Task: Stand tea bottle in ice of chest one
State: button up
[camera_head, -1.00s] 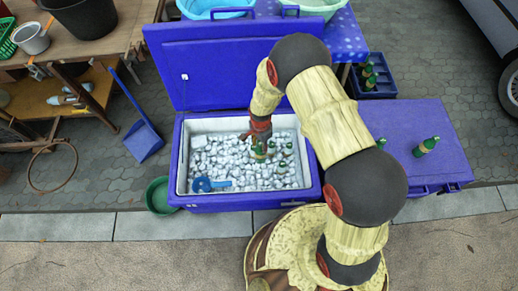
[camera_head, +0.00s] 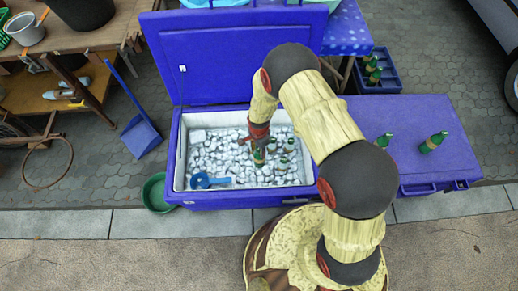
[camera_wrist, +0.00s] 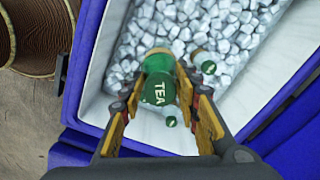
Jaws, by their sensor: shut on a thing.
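The tea bottle is green with a dark green cap marked TEA (camera_wrist: 158,92), seen from above between my fingers in the wrist view. In the head view the tea bottle (camera_head: 258,159) hangs upright from my gripper (camera_head: 258,143) over the ice. My gripper, also in the wrist view (camera_wrist: 163,103), is shut on it near the cap. The open blue chest (camera_head: 177,165) is filled with pale ice cubes (camera_head: 222,153). Whether the bottle's base touches the ice is hidden.
A blue scoop (camera_head: 208,181) lies on the ice at the front left. The raised lid (camera_head: 235,60) stands behind. A closed blue chest (camera_head: 420,165) at right carries bottles (camera_head: 433,143) on its lid. A green bowl (camera_head: 156,194) sits on the ground at left.

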notch_tip(320, 180, down, 14)
jog(key=b, duration=0.9)
jog(key=shift+f, duration=2.55)
jog(key=o, duration=1.2)
jog(key=o, duration=0.3)
jog(key=shift+o, duration=1)
jog(key=shift+r+p, duration=9)
jog(key=shift+r, duration=4.5)
